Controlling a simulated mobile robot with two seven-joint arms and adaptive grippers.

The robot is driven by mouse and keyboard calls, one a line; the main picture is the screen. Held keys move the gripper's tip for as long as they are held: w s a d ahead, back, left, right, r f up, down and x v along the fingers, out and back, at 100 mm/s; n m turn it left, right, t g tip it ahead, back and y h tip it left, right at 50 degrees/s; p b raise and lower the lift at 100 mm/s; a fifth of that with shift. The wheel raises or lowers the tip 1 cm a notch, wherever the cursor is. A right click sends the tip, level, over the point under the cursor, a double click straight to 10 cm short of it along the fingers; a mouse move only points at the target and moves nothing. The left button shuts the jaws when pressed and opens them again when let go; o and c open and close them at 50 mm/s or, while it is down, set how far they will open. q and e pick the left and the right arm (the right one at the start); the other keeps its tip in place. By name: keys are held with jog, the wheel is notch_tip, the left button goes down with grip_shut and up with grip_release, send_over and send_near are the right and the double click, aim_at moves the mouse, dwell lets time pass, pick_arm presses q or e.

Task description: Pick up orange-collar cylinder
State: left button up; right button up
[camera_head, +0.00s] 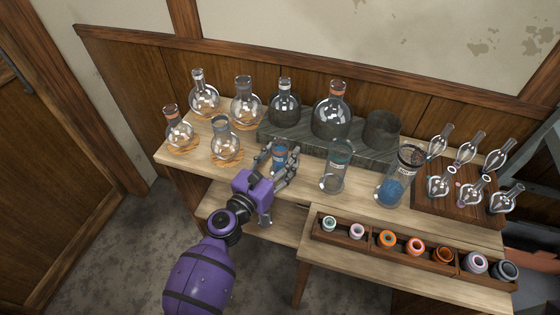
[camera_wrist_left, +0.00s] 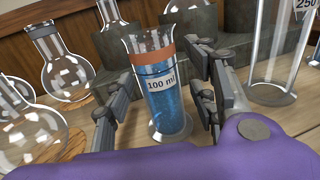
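The orange-collar cylinder (camera_head: 279,157) stands upright on the table between the fingers of my left gripper (camera_head: 279,165). In the left wrist view the cylinder (camera_wrist_left: 166,95) is clear glass with an orange band near the top, a "100 ml" label and blue liquid. My left gripper (camera_wrist_left: 163,95) is open, with one finger on each side of the cylinder and small gaps visible between the fingers and the glass. In the head view the fingers partly hide the cylinder. My right gripper is not in view.
Round flasks (camera_head: 225,146) stand left of the gripper. A raised grey stone block (camera_head: 315,146) with more flasks is behind it. A clear cylinder (camera_head: 336,172) and a larger one with blue contents (camera_head: 392,188) stand to the right. A compartmented tray (camera_head: 371,252) lies in front right.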

pick_arm(q)
grip_shut()
jog(key=shift+r, duration=0.2)
